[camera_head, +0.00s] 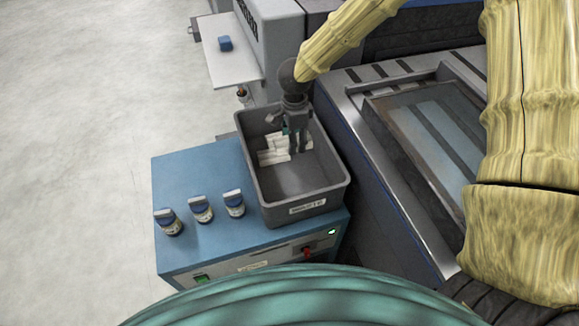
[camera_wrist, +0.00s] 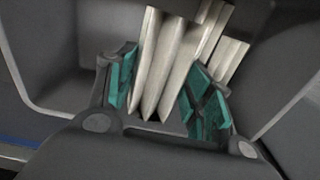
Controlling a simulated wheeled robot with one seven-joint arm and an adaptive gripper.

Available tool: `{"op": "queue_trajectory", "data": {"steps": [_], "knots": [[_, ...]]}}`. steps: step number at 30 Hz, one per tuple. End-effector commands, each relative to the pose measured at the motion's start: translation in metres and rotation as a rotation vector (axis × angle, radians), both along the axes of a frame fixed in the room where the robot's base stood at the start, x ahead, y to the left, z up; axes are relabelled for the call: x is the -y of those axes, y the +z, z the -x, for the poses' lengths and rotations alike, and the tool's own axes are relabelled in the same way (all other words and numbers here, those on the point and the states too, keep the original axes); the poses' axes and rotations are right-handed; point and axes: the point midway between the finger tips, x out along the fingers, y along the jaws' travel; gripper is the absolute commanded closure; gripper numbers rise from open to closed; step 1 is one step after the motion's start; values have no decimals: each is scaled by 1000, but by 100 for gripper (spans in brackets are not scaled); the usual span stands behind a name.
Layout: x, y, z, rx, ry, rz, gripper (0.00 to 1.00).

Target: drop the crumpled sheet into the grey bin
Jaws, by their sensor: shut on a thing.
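The grey bin (camera_head: 275,214) stands open on a blue cabinet and bears a small label on its front. My gripper (camera_head: 297,150) reaches down inside the bin, toward its back part. In the wrist view, my gripper (camera_wrist: 158,72) has its teal-padded fingers on either side of the white, pleated crumpled sheet (camera_wrist: 165,58) and is shut on it. The sheet also shows in the head view (camera_head: 273,157), low in the bin, partly hidden by the fingers. More pale folds show at the right in the wrist view; I cannot tell whether they are one piece.
A large machine (camera_head: 385,165) lies close on the right. A white shelf (camera_head: 228,58) with a blue object (camera_head: 225,44) is behind. The floor at left is clear.

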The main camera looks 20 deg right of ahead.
Motion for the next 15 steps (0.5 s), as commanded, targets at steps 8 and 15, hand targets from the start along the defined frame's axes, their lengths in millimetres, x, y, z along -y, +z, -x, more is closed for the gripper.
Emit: {"op": "queue_trajectory", "data": {"steps": [8, 15], "knots": [[0, -5, 0, 1, 0, 0, 65], [0, -5, 0, 1, 0, 0, 25]]}}
